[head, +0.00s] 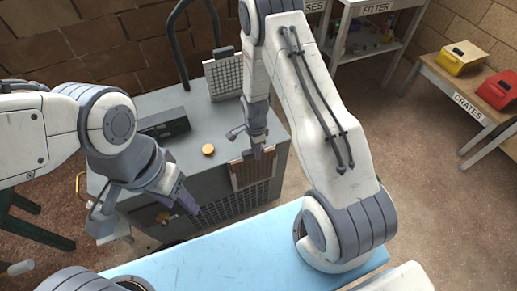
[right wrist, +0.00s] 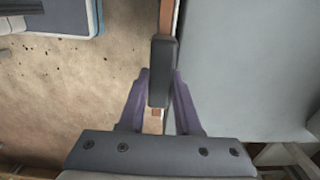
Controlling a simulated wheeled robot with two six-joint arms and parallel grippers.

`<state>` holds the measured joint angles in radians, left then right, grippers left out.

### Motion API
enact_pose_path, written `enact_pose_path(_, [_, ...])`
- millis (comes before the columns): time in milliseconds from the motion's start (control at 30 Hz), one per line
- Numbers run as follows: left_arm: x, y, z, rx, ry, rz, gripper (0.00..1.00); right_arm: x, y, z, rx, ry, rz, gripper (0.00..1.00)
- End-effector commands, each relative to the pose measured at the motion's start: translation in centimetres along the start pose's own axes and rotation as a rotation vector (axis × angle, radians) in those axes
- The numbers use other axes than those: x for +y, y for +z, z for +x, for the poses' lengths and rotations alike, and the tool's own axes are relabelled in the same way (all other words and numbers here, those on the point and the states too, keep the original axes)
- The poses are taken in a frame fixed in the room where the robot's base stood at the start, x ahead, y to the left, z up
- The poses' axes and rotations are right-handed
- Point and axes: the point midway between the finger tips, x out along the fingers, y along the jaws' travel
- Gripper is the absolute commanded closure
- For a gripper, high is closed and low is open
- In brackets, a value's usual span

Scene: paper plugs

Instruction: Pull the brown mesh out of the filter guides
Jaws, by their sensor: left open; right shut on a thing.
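The brown mesh (head: 248,172) is a framed panel standing upright at the front right of the grey unit (head: 215,115). In the right wrist view its brown frame edge (right wrist: 166,16) runs behind a dark tab (right wrist: 162,72). My right gripper (head: 257,152) is at the top of the mesh, its fingers (right wrist: 160,88) closed on both sides of the tab. How far the mesh sits in the filter guides cannot be told; the guides are not clearly visible. My left gripper (head: 148,212) is open and empty, in front of the unit's left part, apart from the mesh.
A grey mesh panel (head: 222,76) stands at the unit's back. An orange knob (head: 208,149) and a dark box (head: 165,123) are on its top. A blue surface (head: 225,245) lies in front. A crates bench (head: 470,105) is at the right; floor between is clear.

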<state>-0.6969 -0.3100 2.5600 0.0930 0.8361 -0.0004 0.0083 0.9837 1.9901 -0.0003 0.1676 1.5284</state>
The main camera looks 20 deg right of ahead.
Motion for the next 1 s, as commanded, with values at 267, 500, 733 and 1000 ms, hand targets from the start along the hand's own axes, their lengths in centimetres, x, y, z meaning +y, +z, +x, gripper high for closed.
enact_pose_path(267, [0.0,0.0,-0.4,0.000,0.000,0.000,0.50,0.0,0.0,-0.5,0.000,0.000,0.000,1.00])
enact_pose_path(500, [0.1,0.0,-0.7,0.000,0.000,0.000,0.50,0.0,0.0,-0.9,0.000,0.000,0.000,1.00])
enact_pose_path(733, [0.1,0.0,-0.8,0.000,0.000,0.000,0.50,0.0,0.0,-0.9,0.000,0.000,0.000,1.00])
enact_pose_path(1000, [0.1,-0.1,-1.0,0.000,0.000,0.000,0.50,0.0,0.0,-1.2,0.000,0.000,0.000,1.00])
